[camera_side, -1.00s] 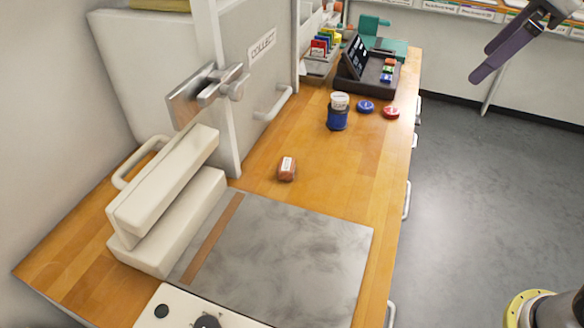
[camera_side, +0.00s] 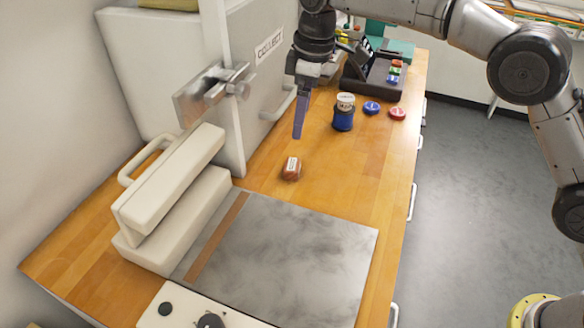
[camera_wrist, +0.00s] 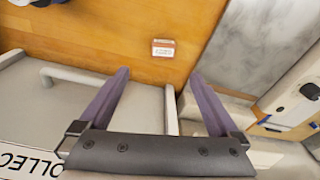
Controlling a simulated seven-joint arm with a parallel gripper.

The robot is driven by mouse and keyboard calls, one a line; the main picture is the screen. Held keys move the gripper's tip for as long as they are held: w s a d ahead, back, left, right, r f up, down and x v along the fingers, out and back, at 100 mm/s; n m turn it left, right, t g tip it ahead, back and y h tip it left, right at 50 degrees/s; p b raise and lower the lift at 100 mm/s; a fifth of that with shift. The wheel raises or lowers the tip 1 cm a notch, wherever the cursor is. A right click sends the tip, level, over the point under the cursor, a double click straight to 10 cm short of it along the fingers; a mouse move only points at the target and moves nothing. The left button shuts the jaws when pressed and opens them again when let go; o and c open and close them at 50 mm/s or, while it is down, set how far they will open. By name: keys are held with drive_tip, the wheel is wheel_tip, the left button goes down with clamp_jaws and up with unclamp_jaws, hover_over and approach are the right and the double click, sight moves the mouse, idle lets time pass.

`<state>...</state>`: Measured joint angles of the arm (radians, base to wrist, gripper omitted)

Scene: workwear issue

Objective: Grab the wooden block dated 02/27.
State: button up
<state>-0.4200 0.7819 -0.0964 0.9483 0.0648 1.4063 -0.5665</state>
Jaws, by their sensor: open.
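The wooden block (camera_side: 291,173) is small and reddish-brown with a pale label on top, and lies on the wooden counter between the cabinet door and the grey plate. In the wrist view the block (camera_wrist: 163,48) lies beyond the fingertips, roughly midway between them; its label is too small to read. My gripper (camera_side: 299,135) points down above and behind the block in the side view, apart from it. In the wrist view my gripper (camera_wrist: 159,75) has its two purple fingers spread, with nothing between them.
A light cabinet door marked COLLECT (camera_side: 269,47) stands left of my gripper. A cream press (camera_side: 170,200) and a grey marbled plate (camera_side: 290,260) are nearer. Counter around the block is clear.

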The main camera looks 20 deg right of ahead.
hover_over(293, 164)
drive_tip(key=f, duration=0.8)
drive_tip(key=shift+d, duration=0.35)
drive_tip(key=shift+s+a+f, duration=0.1)
drive_tip(key=shift+a+f, duration=0.1)
drive_tip(key=shift+f, duration=1.15)
drive_tip(key=shift+a+f, duration=0.2)
drive_tip(key=shift+f, duration=1.15)
drive_tip(key=shift+c, duration=0.3)
drive_tip(key=c, duration=1.4)
drive_tip(key=shift+o, duration=0.2)
drive_tip(key=shift+r, duration=0.1)
